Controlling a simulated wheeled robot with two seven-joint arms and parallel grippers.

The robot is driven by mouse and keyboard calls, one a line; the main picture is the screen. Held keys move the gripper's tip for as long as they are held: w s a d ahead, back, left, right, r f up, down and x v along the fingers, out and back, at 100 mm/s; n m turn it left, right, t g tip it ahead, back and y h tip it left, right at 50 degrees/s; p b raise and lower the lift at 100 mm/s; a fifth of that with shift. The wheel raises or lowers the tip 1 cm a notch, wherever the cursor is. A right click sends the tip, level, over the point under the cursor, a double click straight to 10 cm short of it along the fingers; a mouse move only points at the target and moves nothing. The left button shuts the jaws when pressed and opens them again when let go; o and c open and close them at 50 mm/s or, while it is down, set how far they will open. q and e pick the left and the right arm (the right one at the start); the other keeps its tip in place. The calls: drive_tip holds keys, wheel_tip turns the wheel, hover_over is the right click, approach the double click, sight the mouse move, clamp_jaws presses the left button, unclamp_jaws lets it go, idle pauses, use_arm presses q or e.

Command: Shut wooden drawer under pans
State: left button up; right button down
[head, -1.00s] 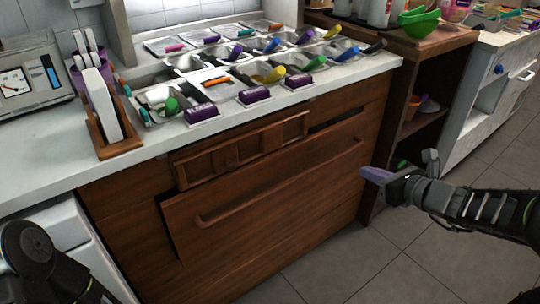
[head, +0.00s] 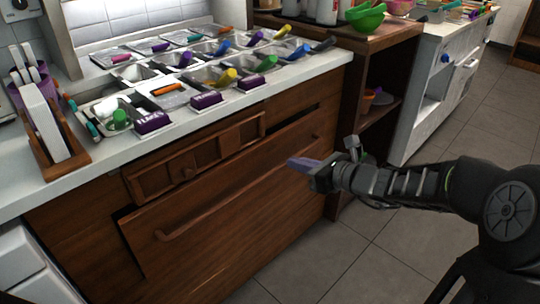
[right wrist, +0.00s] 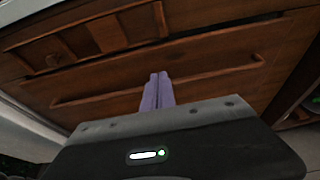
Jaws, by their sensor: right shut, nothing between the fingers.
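The large wooden drawer (head: 225,205) is in the cabinet front below the counter with the pans. It has a long wooden bar handle (head: 205,213), and its front stands out a little, with dark gaps along its top right and left edge. My right gripper (head: 292,162) is shut and empty, its purple fingers pointing at the right part of the drawer front. In the right wrist view the closed fingertips (right wrist: 158,78) overlap the drawer's bar handle (right wrist: 100,99); I cannot tell whether they touch. My left gripper is not in view.
Metal pans (head: 210,72) with coloured handles fill the counter (head: 40,190) above. A smaller wooden front with a knob (head: 187,173) sits above the drawer. An open wooden shelf (head: 375,120) stands to the right. Tiled floor (head: 400,240) is clear in front.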

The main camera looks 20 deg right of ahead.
sight(262, 145)
drive_tip(key=x, duration=0.3)
drive_tip(key=b+x, duration=0.1)
drive_tip(key=x, duration=0.2)
drive_tip(key=b+x, duration=0.1)
drive_tip(key=x, duration=0.2)
drive_tip(key=shift+w+a+r, duration=0.1)
drive_tip(key=shift+w+r, duration=0.05)
drive_tip(key=shift+r, duration=0.15)
drive_tip(key=shift+w+a+r, duration=0.1)
drive_tip(key=shift+w, duration=0.3)
drive_tip(key=w, duration=0.1)
drive_tip(key=w+a, duration=0.1)
drive_tip(key=w, duration=0.2)
drive_tip(key=shift+a+r+b, duration=0.1)
drive_tip(key=shift+a+b, duration=0.2)
drive_tip(key=shift+b, duration=0.05)
drive_tip(key=shift+r, duration=0.1)
drive_tip(key=shift+s, duration=0.1)
